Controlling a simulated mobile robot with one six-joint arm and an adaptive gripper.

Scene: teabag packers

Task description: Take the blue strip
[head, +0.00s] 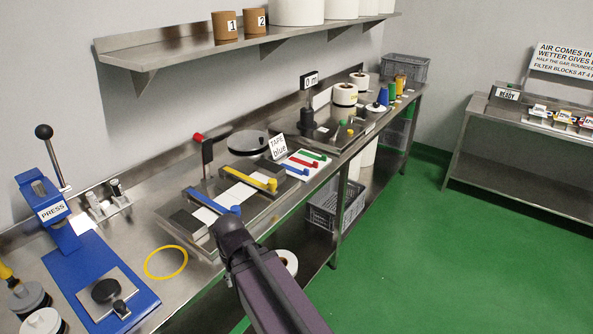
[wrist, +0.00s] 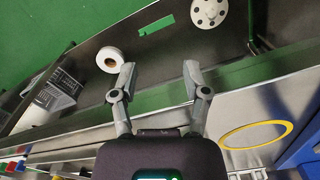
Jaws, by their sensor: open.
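The blue strip (head: 296,170) lies on a white board (head: 318,172) on the steel bench, beside a red strip (head: 303,163) and a green strip (head: 312,155). Small coloured pieces show at the left edge of the wrist view, too small to tell apart for certain. My gripper (head: 229,224) is near the bench's front edge, in front of and left of the board, apart from the strip. In the wrist view my gripper (wrist: 158,75) has its two fingers spread with nothing between them.
A sign reading "TAPE blue" (head: 278,147) stands behind the board. A blue lever (head: 211,201) and a yellow lever (head: 250,179) lie left of it. A blue press (head: 92,270) and a yellow ring (head: 166,262) are at the left. A white roll (wrist: 109,60) sits below the bench.

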